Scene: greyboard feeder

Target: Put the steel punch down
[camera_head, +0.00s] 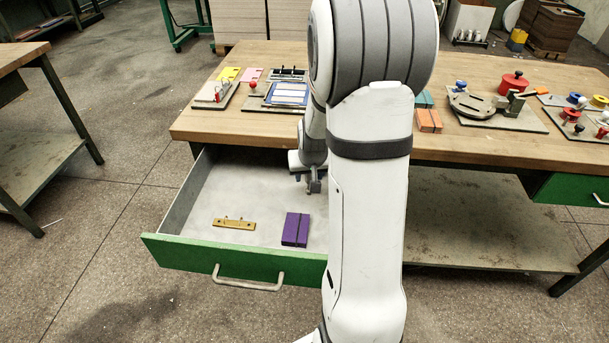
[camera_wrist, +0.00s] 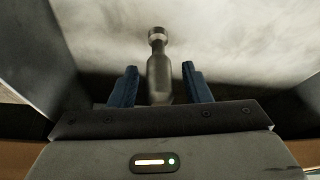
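The steel punch (camera_wrist: 158,68) shows in the wrist view as a grey metal pin with a narrow neck and a round end. It lies between the two blue-padded fingers of my gripper (camera_wrist: 160,86). A gap shows on each side of it, so the fingers look open and apart from it. Its lower end is hidden behind my gripper body. In the head view my gripper (camera_head: 312,182) is low inside the open drawer (camera_head: 205,262), near its back; the punch cannot be made out there. Whether the punch touches the drawer floor is unclear.
A brass-coloured bar with pins (camera_head: 234,224) and a purple block (camera_head: 295,229) lie in the drawer's front half. My arm hides the drawer's right side.

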